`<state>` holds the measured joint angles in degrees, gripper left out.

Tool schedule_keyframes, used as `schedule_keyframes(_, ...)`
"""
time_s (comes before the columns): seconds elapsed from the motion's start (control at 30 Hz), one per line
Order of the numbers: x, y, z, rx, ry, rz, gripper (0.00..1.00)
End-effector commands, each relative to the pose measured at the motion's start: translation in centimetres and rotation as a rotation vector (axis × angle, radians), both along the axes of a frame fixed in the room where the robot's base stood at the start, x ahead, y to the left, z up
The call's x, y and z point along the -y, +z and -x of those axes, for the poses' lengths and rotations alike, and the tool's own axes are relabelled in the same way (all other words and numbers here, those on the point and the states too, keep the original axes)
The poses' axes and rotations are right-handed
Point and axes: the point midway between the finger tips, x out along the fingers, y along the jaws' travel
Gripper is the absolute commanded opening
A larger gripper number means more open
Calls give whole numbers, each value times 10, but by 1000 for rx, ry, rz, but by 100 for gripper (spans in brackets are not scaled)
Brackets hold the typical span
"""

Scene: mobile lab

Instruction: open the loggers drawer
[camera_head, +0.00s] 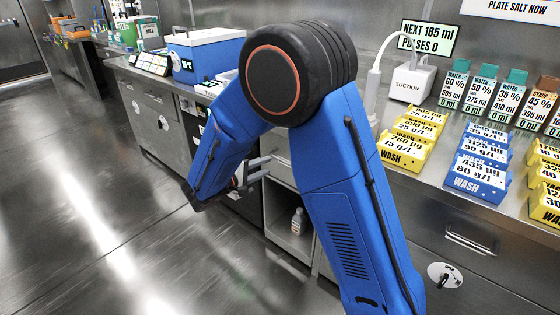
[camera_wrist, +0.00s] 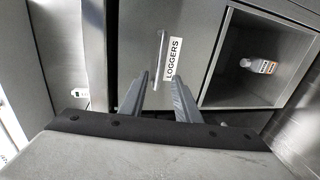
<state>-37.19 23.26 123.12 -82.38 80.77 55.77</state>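The loggers drawer (camera_wrist: 196,28) is a grey metal front with a white "LOGGERS" label (camera_wrist: 173,59) in the wrist view. Its slim bar handle (camera_wrist: 159,58) is beside the label. The drawer looks flush with the cabinet. My gripper (camera_wrist: 159,79) is open, with one finger on either side of the handle's line. In the head view my gripper (camera_head: 256,171) is in front of the cabinets, and my arm hides much of the drawer's area.
An open cubby (camera_wrist: 250,88) holding a white bottle (camera_wrist: 258,65) is beside the drawer. The counter above carries a blue cooler box (camera_head: 206,55), a suction unit (camera_head: 411,83) and yellow wash racks (camera_head: 403,155). The floor (camera_head: 90,210) at left is clear.

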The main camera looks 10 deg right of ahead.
Motion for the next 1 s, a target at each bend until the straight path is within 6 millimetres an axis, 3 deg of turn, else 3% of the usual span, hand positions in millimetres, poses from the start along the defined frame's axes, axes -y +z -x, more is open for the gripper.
schedule_keyframes(0.3,46,-11,-32,0,-4,1,30)
schedule_keyframes(0.5,65,-17,-47,0,-2,0,30)
schedule_keyframes(1.0,75,-19,-55,0,0,0,30)
